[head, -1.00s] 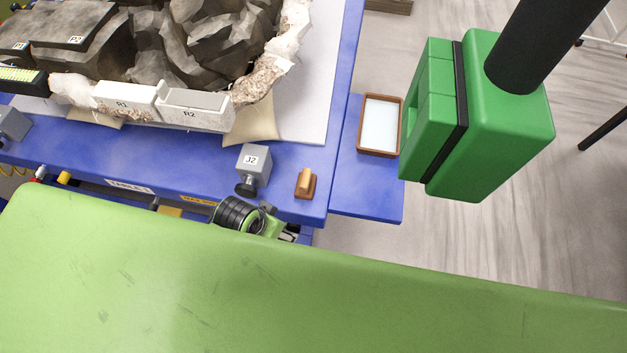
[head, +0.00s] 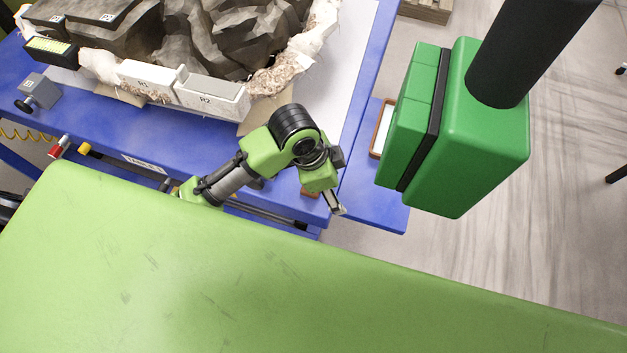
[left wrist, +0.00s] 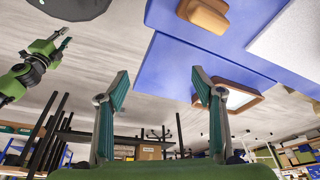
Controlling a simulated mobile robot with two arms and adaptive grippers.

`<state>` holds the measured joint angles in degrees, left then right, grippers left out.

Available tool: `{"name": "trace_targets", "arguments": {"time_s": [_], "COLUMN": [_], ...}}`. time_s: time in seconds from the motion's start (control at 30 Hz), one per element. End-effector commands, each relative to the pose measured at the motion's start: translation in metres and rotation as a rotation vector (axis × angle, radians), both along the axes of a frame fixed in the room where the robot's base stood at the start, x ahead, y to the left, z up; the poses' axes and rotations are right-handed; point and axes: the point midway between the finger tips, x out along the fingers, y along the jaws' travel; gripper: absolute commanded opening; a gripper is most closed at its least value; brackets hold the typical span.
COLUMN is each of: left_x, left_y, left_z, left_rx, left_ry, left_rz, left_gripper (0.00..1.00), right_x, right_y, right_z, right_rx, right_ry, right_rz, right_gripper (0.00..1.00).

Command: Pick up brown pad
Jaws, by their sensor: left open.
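The brown pad (head: 310,193) lies near the front right corner of the blue table; in the head view my left gripper and arm hide most of it. In the left wrist view the pad (left wrist: 204,15) shows as a rounded brown block at the top edge. My left gripper (head: 336,207) is beside the pad, over the table's front edge. In the left wrist view its fingers (left wrist: 158,78) are spread wide with nothing between them. A green gripper at the upper left of that view looks like my right one (left wrist: 64,40); its jaw state is unclear.
A brown-rimmed white tray (head: 376,150) sits on the blue side shelf (head: 370,208), partly behind a green block (head: 470,140) on a black pole. A rock block in a white jacket (head: 215,98) fills the table's middle. A grey clamp block (head: 38,90) stands at left.

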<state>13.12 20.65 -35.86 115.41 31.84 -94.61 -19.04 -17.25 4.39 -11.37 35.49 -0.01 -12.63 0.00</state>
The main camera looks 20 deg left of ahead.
Motion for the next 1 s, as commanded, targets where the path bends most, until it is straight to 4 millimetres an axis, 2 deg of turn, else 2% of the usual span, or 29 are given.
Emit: {"name": "trace_targets", "arguments": {"time_s": [0.03, 0.23, 0.4, 0.53, 0.67, 0.9, 1.0], "left_x": [0.010, 0.030, 0.040, 0.043, 0.042, 0.042, 0.043], "left_y": [0.004, 0.030, 0.056, 0.066, 0.067, 0.067, 0.066], "left_z": [0.009, 0.034, 0.052, 0.057, 0.044, -0.003, -0.017], "left_rx": [0.039, 0.190, 0.281, 0.310, 0.313, 0.313, 0.312], "left_ry": [-0.009, 0.023, 0.060, 0.079, 0.086, 0.085, 0.082], "left_rz": [-0.074, -0.326, -0.438, -0.470, -0.476, -0.475, -0.475], "left_gripper": [0.61, 0.61, 0.61, 0.61, 0.61, 0.61, 0.61], "right_x": [0.000, 0.001, 0.001, 0.001, 0.001, 0.001, 0.001], "right_y": [0.001, 0.003, 0.001, -0.001, -0.002, -0.003, -0.003], "right_z": [0.000, 0.000, 0.000, 0.000, 0.001, 0.005, 0.006], "right_rx": [0.002, 0.003, 0.001, -0.002, -0.003, -0.003, -0.003], "right_ry": [-0.001, -0.001, -0.002, -0.001, -0.002, -0.003, -0.003], "right_rz": [0.000, -0.001, 0.001, 0.002, 0.003, 0.004, 0.004], "right_gripper": [0.25, 0.25, 0.25, 0.25, 0.25, 0.25, 0.25]}}
